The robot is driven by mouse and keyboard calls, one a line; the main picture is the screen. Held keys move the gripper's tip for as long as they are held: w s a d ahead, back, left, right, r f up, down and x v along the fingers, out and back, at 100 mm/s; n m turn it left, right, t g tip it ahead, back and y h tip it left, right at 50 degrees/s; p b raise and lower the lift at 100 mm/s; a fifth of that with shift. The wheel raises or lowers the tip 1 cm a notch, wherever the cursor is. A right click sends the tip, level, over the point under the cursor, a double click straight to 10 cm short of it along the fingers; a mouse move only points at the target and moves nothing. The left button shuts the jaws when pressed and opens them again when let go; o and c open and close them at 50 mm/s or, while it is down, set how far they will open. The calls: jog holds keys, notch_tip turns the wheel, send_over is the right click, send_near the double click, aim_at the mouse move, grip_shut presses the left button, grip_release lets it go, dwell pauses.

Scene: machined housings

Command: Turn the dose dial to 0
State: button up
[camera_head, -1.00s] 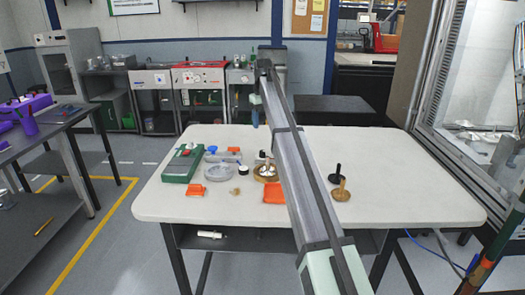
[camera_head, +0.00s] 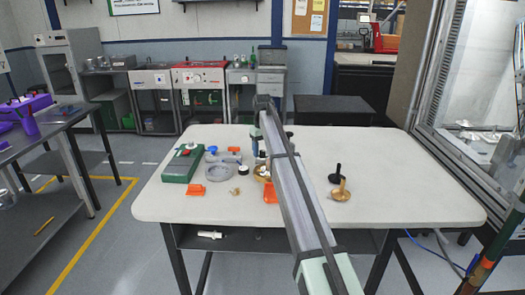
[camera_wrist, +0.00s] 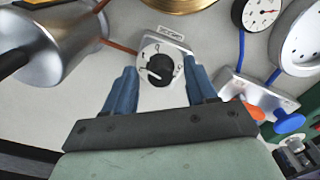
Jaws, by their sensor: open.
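The dose dial (camera_wrist: 160,69) is a round black knob on a pale plate with small marks around it, in the upper middle of the wrist view. A pale pointer line on the knob seems to point left; the marks are too small to read surely. A small label plate (camera_wrist: 171,29) lies just beyond it. My gripper (camera_wrist: 157,75) has its two blue fingers apart, one at each side of the dial, with nothing held. I cannot tell whether they touch it. In the head view my gripper (camera_head: 256,150) hangs over the table's far middle, and the dial is hidden there.
A silver cylinder (camera_wrist: 50,48) is close left of the dial. A gauge (camera_wrist: 262,12), a blue knob (camera_wrist: 290,122) and an orange knob (camera_wrist: 255,108) are to the right. A green case (camera_head: 182,166) and a grey dish (camera_head: 220,173) stand left on the table (camera_head: 400,185). Its right side is mostly clear.

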jog(key=shift+f, duration=0.1)
jog(key=shift+c, duration=0.3)
jog(key=c, duration=1)
jog(key=m, duration=0.4)
jog(key=shift+m, duration=2.4)
jog(key=o, duration=1.1)
jog(key=shift+c, duration=0.2)
